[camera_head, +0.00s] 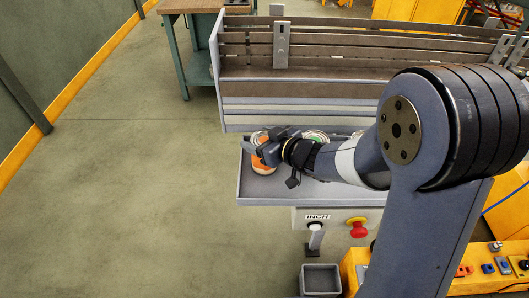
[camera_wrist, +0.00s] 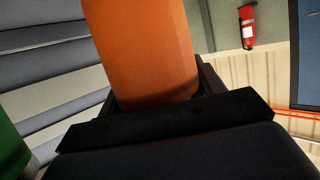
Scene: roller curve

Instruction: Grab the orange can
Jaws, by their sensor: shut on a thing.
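The orange can (camera_wrist: 145,45) fills the upper middle of the wrist view, between the two dark fingers of my gripper (camera_wrist: 160,95). The fingers are shut on it. In the head view the orange can (camera_head: 262,166) shows as a small orange patch at the left end of the grey tray (camera_head: 250,192). My gripper (camera_head: 264,151) is at the can there and hides part of it. I cannot tell whether the can still touches the tray.
A green can (camera_wrist: 12,140) stands at the left edge of the wrist view. The roller machine (camera_head: 300,110) rises behind the tray. A red button (camera_head: 357,227) and a lever (camera_head: 315,237) sit below it. The floor at left is clear.

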